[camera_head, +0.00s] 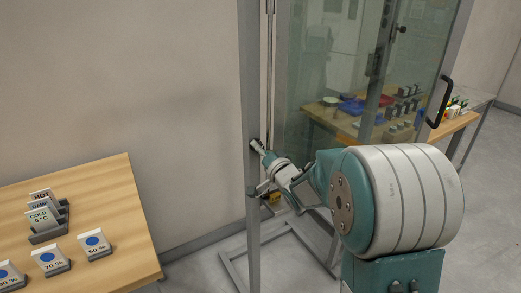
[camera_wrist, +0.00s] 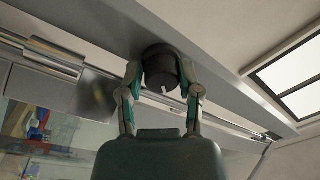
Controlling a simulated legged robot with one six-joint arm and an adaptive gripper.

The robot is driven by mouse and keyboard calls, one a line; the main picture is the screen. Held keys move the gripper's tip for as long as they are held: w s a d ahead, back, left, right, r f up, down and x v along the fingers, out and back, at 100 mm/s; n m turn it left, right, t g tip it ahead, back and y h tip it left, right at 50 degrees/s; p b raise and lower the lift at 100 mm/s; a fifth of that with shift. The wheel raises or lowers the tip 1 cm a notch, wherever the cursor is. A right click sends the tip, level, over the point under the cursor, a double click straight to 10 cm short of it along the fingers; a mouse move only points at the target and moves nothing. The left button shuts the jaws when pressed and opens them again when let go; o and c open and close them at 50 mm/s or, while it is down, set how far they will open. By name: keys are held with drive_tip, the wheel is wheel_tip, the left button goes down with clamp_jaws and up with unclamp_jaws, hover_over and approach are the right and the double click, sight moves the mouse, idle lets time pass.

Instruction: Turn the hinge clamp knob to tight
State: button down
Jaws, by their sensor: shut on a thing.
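The hinge clamp knob (camera_wrist: 160,68) is a dark round knob with a small white mark on its face, mounted on the grey frame post (camera_wrist: 215,60). In the wrist view my gripper (camera_wrist: 160,75) has one finger on each side of the knob and is shut on it. In the head view my gripper (camera_head: 257,147) reaches the grey post (camera_head: 251,100) at the door's hinge side. The knob is hardly visible there, mostly hidden by the fingers. I cannot tell how tight the knob is.
The glass door (camera_head: 335,60) has a black handle (camera_head: 440,103) at right. A wooden table (camera_head: 110,180) at left holds label cards (camera_head: 94,243). Another table (camera_head: 462,122) with several items stands at right. The floor (camera_head: 190,275) between the left table and post is clear.

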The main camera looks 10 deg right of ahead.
drive_tip(key=m, duration=0.7)
drive_tip(key=shift+r+h, duration=0.15)
drive_tip(key=shift+h, duration=0.15)
drive_tip(key=shift+w, duration=0.1)
drive_tip(key=c, duration=0.7)
unclamp_jaws()
drive_tip(key=o, duration=0.4)
drive_tip(key=shift+w+a, duration=0.1)
drive_tip(key=shift+w, duration=0.05)
drive_tip(key=v, duration=1.2)
